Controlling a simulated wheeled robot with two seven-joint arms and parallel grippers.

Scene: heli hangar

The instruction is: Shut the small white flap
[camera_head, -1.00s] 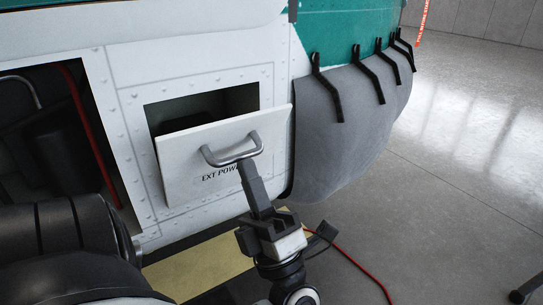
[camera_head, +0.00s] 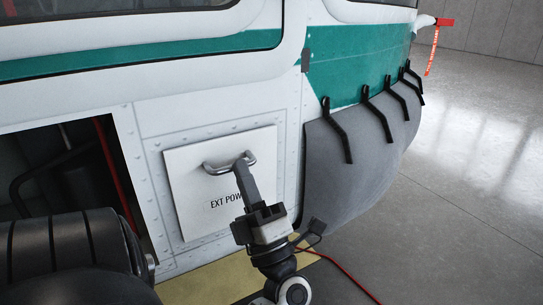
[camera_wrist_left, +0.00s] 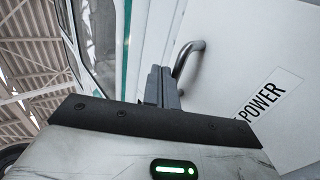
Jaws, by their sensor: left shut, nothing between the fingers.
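The small white flap (camera_head: 200,188), marked EXT POWER, covers its opening in the helicopter's white side panel and looks flush or nearly so. Its metal handle (camera_head: 215,169) is near the top edge. My left gripper (camera_head: 246,164) is shut and empty, with its fingertips at the right end of the handle. I cannot tell whether they touch it. In the left wrist view, the shut fingers (camera_wrist_left: 162,84) are just beside the handle (camera_wrist_left: 188,55), with the flap (camera_wrist_left: 245,65) to the right. My right gripper is not in view.
A dark open bay (camera_head: 55,170) with a red tube lies left of the flap. A grey padded cover (camera_head: 360,155) with black straps hangs to its right. A red cable (camera_head: 345,275) lies on the floor. The grey floor (camera_head: 475,190) at the right is clear.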

